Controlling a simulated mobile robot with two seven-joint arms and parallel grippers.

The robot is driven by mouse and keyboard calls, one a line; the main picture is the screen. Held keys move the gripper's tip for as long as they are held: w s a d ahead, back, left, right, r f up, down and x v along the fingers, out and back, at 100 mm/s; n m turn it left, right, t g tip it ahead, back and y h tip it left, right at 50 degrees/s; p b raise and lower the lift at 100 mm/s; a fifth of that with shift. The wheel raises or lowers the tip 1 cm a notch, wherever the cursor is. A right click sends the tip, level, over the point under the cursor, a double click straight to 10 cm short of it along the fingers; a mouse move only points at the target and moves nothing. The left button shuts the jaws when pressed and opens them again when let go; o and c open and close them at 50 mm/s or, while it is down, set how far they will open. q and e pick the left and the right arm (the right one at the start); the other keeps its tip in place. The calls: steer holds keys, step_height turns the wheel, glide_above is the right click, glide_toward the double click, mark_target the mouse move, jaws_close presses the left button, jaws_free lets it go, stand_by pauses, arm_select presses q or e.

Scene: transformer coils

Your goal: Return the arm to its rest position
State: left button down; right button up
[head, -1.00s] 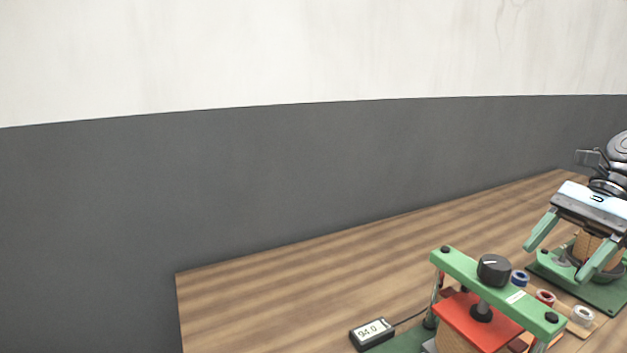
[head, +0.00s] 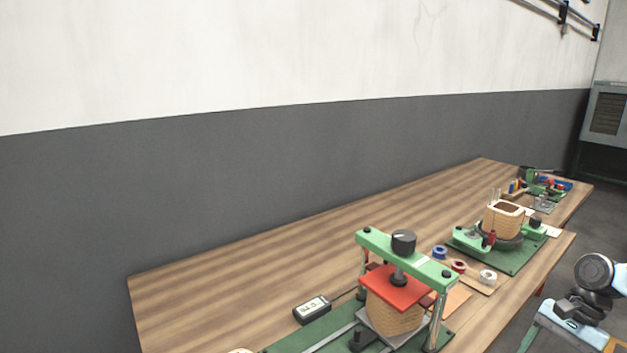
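My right gripper (head: 570,345) is at the lower right corner, beyond the table's front edge. Its pale blue body and parts of two green fingers show, set wide apart, with the tips cut off by the frame. A small tan patch shows below its body; I cannot tell what it is. A tan wound coil (head: 503,222) stands upright on a green fixture (head: 515,258) on the table, apart from the gripper. My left gripper is not in view.
A green press (head: 408,260) with a red plate over another coil (head: 392,315) stands on the wooden table (head: 240,280). A small meter (head: 312,310) and tape rolls (head: 458,267) lie nearby. Small parts (head: 540,187) sit at the far end. A grey cabinet (head: 606,115) stands behind.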

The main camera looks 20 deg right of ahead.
steer(key=s+f+n+h+p, duration=0.1)
steer(key=s+f+n+h, duration=0.15)
steer(key=s+f, duration=1)
steer(key=s+a+f+n+t+p, duration=0.2)
steer(key=s+a+f+n, duration=0.45)
steer(key=a+f, duration=0.45)
steer(key=s+a+f+n+t+p, duration=0.15)
steer(key=a+n, duration=0.25)
steer(key=a, duration=0.7)
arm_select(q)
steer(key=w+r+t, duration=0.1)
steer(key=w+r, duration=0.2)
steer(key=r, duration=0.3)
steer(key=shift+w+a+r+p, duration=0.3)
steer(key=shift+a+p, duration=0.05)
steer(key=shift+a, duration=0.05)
arm_select(e)
steer(key=w+a+r+n+t, duration=0.1)
steer(key=a+r+n+t, duration=0.1)
steer(key=a, duration=0.5)
steer(key=w+a+r+n+t, duration=0.2)
steer(key=a+r+t, duration=0.1)
steer(key=a, duration=0.5)
steer(key=shift+w+r+h, duration=0.25)
steer(key=shift+r+h, duration=0.1)
steer(key=shift+r, duration=0.1)
steer(key=shift+t, duration=0.25)
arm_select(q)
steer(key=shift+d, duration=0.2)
